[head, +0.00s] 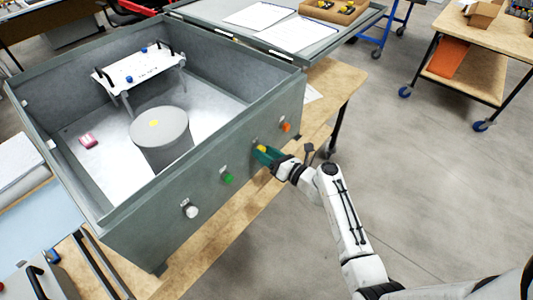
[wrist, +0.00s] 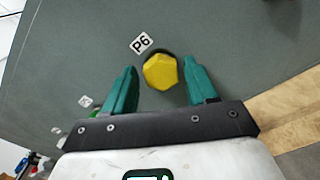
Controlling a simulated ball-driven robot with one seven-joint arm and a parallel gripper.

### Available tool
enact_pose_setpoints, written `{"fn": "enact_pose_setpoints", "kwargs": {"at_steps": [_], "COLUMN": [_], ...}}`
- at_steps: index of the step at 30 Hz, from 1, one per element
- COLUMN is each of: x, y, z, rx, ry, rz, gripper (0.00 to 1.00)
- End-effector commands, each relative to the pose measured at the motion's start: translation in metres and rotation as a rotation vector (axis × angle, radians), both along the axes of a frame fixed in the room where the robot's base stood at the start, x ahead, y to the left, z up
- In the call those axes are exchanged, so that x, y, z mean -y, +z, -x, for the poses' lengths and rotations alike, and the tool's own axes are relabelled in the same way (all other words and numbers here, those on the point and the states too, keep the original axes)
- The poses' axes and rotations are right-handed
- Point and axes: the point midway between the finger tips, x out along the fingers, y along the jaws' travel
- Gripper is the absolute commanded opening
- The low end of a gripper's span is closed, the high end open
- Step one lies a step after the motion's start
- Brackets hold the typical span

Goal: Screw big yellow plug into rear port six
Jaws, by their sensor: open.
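The big yellow plug (wrist: 160,72) sits at the port under the P6 label (wrist: 142,43) on the grey box wall, with its hexagonal head facing the wrist camera. A dark rim shows above its head; how deep it sits cannot be told. My gripper (wrist: 160,80) has its two green fingers apart, one on each side of the plug, with a visible gap on the left and a smaller one on the right. In the head view my gripper (head: 267,154) is at the box's outer wall, and the yellow plug (head: 262,149) shows partly between the fingers.
The open grey box (head: 130,235) has an orange plug (head: 286,127), a green plug (head: 228,178) and a white plug (head: 190,210) along the same wall. Inside stand a grey cylinder (head: 160,138) and a white bracket plate (head: 140,70).

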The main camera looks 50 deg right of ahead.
Motion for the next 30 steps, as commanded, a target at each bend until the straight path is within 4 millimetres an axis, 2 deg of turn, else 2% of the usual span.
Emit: {"fn": "enact_pose_setpoints", "kwargs": {"at_steps": [2,5,18,30], "x": [0.0,-0.001,-0.003,-0.004], "y": [-0.002,-0.006,-0.01,-0.011], "z": [0.0,0.0,0.0,0.001], "rx": [0.0,0.005,0.033,0.053], "ry": [0.0,0.001,0.0,-0.002], "rz": [0.023,0.146,0.949,1.558], "gripper": [0.57,0.57,0.57,0.57]}}
